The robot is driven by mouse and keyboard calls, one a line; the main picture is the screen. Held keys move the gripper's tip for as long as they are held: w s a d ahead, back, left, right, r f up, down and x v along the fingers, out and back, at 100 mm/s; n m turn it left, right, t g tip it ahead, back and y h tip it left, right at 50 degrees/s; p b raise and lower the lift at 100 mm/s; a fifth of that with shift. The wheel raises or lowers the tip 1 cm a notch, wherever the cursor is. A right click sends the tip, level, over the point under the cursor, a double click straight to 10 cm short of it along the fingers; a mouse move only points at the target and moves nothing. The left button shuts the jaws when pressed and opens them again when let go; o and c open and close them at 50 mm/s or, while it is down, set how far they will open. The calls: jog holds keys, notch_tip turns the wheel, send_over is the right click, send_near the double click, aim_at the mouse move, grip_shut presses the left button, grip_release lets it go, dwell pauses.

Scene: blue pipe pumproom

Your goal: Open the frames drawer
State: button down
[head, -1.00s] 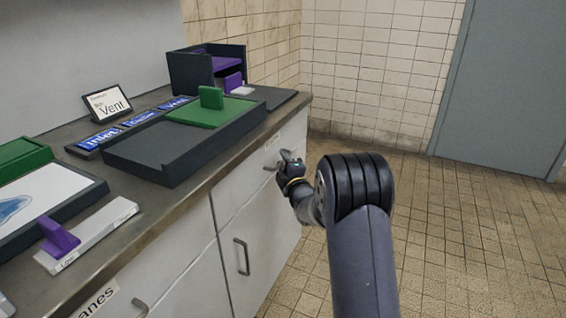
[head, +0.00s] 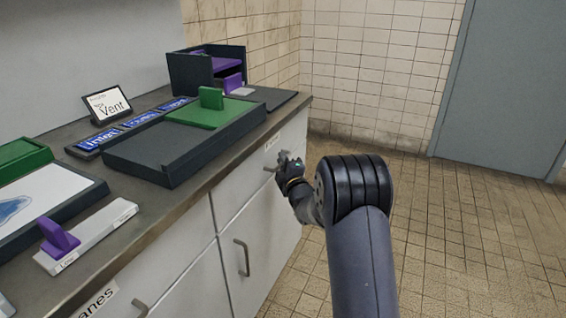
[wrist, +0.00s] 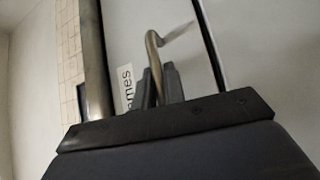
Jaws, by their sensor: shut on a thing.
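The frames drawer (head: 240,183) is the white drawer front under the far right part of the counter. In the wrist view the drawer front (wrist: 185,70) carries a label (wrist: 127,88) reading "ames", its start hidden. Its bent metal handle (wrist: 154,55) runs down between the two dark fingers. My gripper (head: 284,164) is at this handle in the head view, and in the wrist view my gripper (wrist: 158,82) is shut on it. The drawer looks closed, its front flush with the cabinet. The part of the handle between the fingers is partly hidden.
The counter edge (head: 205,184) runs above the drawer. A cupboard handle (head: 242,257) sits below, and another drawer labelled "anes" (head: 97,302) is nearer. A dark tray (head: 140,157) with a green block stands on top. The tiled floor (head: 460,240) to the right is clear.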

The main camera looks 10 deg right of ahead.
jog(key=s+d+b, duration=0.6)
jog(key=s+d, duration=0.6)
jog(key=d, duration=0.5)
jog(key=shift+s+b, duration=0.25)
jog(key=shift+b, duration=0.15)
jog(key=shift+d, duration=0.1)
jog(key=c, duration=1.5)
grip_release()
jog(key=s, duration=0.3)
jog(key=s+d+f+p, duration=0.1)
jog(key=s, duration=0.6)
jog(key=shift+s+d+f+p, duration=0.25)
jog(key=shift+s+d+p, duration=0.05)
jog(key=shift+p, duration=0.05)
